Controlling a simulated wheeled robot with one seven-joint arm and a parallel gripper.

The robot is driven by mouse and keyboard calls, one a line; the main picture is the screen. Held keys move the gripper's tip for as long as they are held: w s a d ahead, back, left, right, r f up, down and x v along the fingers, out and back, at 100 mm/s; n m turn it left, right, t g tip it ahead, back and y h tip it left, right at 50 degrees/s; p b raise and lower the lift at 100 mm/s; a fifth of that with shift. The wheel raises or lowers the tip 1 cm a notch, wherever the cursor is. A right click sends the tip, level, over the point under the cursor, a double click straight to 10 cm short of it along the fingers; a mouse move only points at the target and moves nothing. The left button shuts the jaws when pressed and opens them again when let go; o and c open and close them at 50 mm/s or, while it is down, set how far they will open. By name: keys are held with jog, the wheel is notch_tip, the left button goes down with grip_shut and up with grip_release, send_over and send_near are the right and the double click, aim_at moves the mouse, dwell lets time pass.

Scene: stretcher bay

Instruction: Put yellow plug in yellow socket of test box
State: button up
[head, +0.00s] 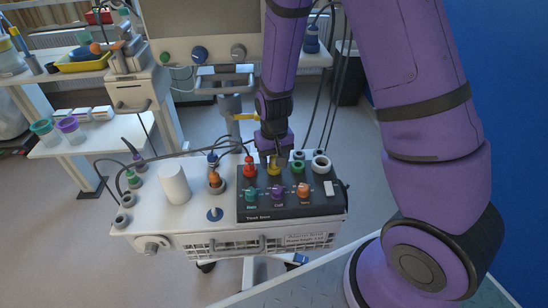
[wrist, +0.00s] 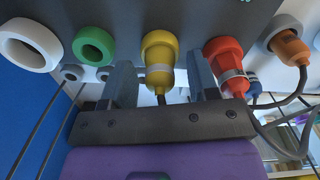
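The black test box (head: 290,210) sits on the right of the white cart top. Its back row holds red, yellow, green and white sockets. The yellow plug (wrist: 160,78) stands in line with the yellow socket (wrist: 158,42) in the wrist view and looks seated in it; how deep I cannot tell. My gripper (wrist: 163,85) is open, one finger on each side of the yellow plug with gaps to both. In the head view my gripper (head: 272,160) reaches down from above and partly hides the yellow socket (head: 275,170).
A red plug (wrist: 225,60) with a cable sits beside my right finger in the wrist view. An orange plug (head: 215,180) stands left of the box, near a white cylinder (head: 174,184). The green socket (wrist: 93,46) and white socket (wrist: 28,46) are empty. Cables hang behind.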

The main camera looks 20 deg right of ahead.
jog(key=shift+r, duration=0.1)
jog(key=s+d+r+t, duration=0.15)
jog(key=s+r, duration=0.25)
jog(key=r, duration=0.9)
jog(key=s+d+r+t, duration=0.15)
jog(key=s+r, duration=0.25)
jog(key=r, duration=0.9)
jog(key=s+d+r+t, duration=0.1)
jog(key=s+d+r, duration=0.1)
jog(key=s+r, duration=0.2)
jog(key=s+d+r+t, duration=0.1)
jog(key=s+r, duration=0.3)
jog(key=s, duration=0.5)
jog(key=shift+d+r+n, duration=0.3)
jog(key=shift+d+r, duration=0.1)
jog(key=shift+d, duration=0.05)
